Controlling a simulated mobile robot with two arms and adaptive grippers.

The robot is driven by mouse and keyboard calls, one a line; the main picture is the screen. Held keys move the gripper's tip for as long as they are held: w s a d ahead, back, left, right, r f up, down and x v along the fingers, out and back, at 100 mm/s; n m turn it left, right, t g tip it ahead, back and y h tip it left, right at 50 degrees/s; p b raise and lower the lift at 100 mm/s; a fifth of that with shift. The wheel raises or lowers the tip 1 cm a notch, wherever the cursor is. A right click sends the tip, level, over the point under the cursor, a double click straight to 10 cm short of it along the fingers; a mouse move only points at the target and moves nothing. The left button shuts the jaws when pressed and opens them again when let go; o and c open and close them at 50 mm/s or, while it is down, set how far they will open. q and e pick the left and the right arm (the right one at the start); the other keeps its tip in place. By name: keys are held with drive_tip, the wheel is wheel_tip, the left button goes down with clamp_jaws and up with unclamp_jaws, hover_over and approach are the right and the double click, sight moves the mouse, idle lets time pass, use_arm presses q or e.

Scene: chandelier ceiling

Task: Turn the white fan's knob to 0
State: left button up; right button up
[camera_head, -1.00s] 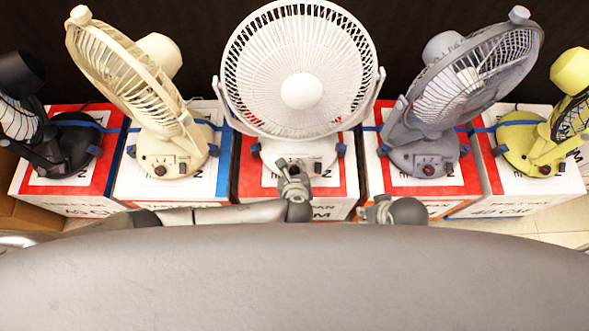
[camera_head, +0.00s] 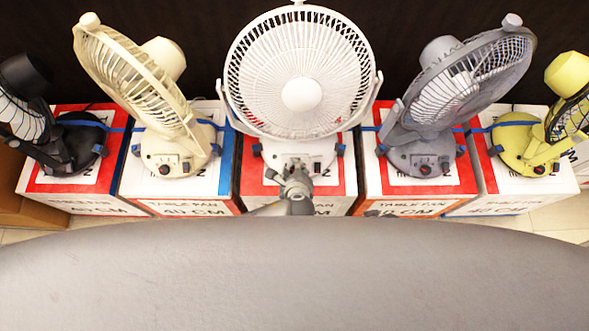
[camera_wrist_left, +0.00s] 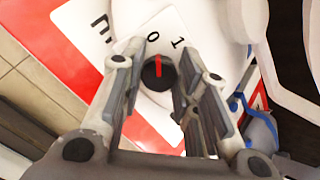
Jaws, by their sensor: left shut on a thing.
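The white fan (camera_head: 300,92) stands in the middle of the row, on a red and white box. Its dark knob (camera_wrist_left: 155,72) shows in the left wrist view, with a red line pointing up towards the printed 0. The 1 is up to the right. My left gripper (camera_head: 293,172) is at the front of the fan base and hides the knob in the head view. In the left wrist view its fingers (camera_wrist_left: 157,78) are on either side of the knob, shut on it. Only a small grey bit of my right gripper (camera_head: 372,213) shows.
A cream fan (camera_head: 130,75) stands to the left and a grey fan (camera_head: 465,85) to the right, each on its own box. A black fan (camera_head: 70,145) and a yellow fan (camera_head: 525,145) stand at the ends. A dark wall is behind.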

idle(0.4)
use_arm(q)
drive_tip(key=o, duration=1)
drive_tip(key=v, duration=1.2)
